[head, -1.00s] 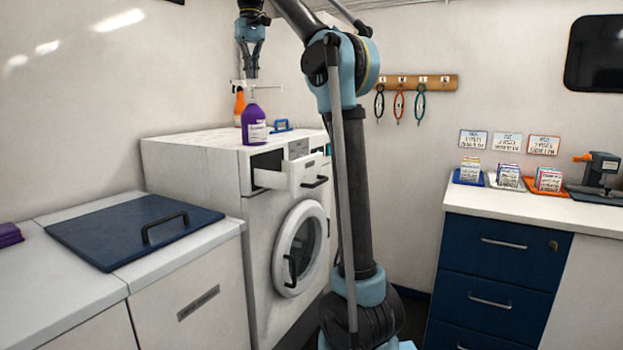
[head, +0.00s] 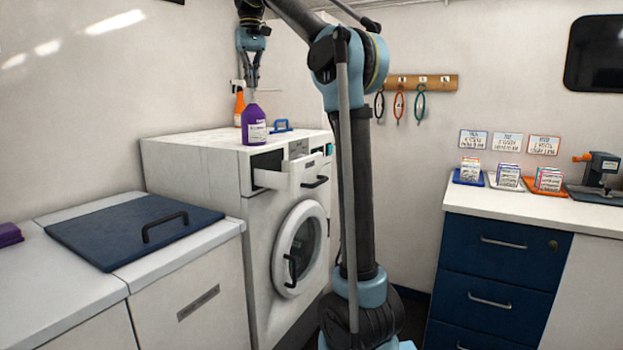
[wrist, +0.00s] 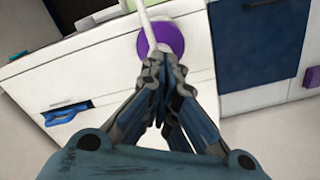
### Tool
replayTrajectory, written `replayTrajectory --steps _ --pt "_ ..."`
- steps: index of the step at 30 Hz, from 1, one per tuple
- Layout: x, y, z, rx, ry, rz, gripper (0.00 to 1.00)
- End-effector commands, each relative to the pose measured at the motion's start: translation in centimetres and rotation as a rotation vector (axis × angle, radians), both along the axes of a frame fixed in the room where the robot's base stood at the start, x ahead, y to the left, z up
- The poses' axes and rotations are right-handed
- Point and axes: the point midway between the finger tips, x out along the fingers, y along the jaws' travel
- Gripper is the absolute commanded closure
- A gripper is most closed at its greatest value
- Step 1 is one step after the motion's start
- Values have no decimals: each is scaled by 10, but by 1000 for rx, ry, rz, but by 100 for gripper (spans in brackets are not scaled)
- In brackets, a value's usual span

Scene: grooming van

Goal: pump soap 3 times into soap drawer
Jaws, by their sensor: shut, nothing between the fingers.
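A purple pump bottle (head: 254,130) with a white label stands upright on top of the washing machine, near its front edge. The soap drawer (head: 308,174) below it is pulled open. My gripper (head: 252,87) points down over the bottle top, its fingers shut and empty. In the wrist view my fingertips (wrist: 154,62) overlap the purple bottle (wrist: 165,38), and the white pump spout (wrist: 143,18) runs away from them. The fingers appear to touch the pump head, which they largely hide.
The white washing machine (head: 190,155) also carries an orange spray bottle (head: 239,106) and a blue object (head: 281,126) behind the pump bottle. A counter with a dark blue lid (head: 120,228) stands at the left. A drawer cabinet (head: 500,260) is at the right.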

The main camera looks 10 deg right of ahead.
Motion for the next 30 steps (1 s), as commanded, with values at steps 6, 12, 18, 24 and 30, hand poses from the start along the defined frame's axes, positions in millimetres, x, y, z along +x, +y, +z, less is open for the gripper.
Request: replayTrajectory --steps 6,12,18,24,30 --pt "0 0 -4 0 0 0 100" --pt "0 0 -2 0 0 0 100" --pt "0 0 7 0 0 0 100" --pt "1 0 16 0 0 0 100" --pt "0 0 25 0 0 0 100"
